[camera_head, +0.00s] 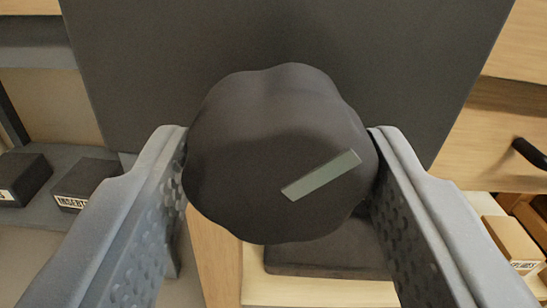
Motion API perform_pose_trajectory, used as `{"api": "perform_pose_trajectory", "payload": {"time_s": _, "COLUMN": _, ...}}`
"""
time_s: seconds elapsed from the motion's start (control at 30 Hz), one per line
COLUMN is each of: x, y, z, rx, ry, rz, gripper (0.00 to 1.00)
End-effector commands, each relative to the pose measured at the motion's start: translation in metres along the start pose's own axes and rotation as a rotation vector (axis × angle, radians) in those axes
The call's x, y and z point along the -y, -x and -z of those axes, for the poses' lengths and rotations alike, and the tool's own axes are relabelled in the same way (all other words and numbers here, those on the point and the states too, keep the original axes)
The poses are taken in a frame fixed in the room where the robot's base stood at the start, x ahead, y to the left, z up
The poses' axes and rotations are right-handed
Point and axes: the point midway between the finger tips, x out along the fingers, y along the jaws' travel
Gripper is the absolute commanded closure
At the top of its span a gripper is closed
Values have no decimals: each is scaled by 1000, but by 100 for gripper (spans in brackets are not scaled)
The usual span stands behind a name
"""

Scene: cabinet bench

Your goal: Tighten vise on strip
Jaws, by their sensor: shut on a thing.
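A dark lobed knob (245,140) fills the middle of the view. A pale grey-green bar mark (321,175) lies slanted across its face, rising to the right. My gripper (279,165) has one finger on each side of the knob and is shut on it. A large dark plate (140,70) stands behind the knob. A dark base block (330,257) shows below the knob. I cannot tell for certain which parts belong to the vise. The strip cannot be made out, and whatever is behind the knob is hidden.
At the left, a grey shelf holds dark boxes, one labelled (85,182) and another beside it (22,178). At the right are a wooden cabinet front with a black handle (530,153) and a tan labelled box (513,245). A light wooden surface (330,291) lies below.

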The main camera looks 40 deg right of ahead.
Motion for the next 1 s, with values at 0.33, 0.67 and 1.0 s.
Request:
{"api": "perform_pose_trajectory", "payload": {"time_s": 0.33, "x": 4, "y": 3, "z": -7, "rx": 11, "ry": -112, "rz": 9, "gripper": 71}}
{"api": "perform_pose_trajectory", "payload": {"time_s": 0.67, "x": 4, "y": 2, "z": -6, "rx": 10, "ry": -218, "rz": 9, "gripper": 71}}
{"api": "perform_pose_trajectory", "payload": {"time_s": 1.0, "x": 4, "y": 2, "z": -5, "rx": 10, "ry": -252, "rz": 9, "gripper": 71}}
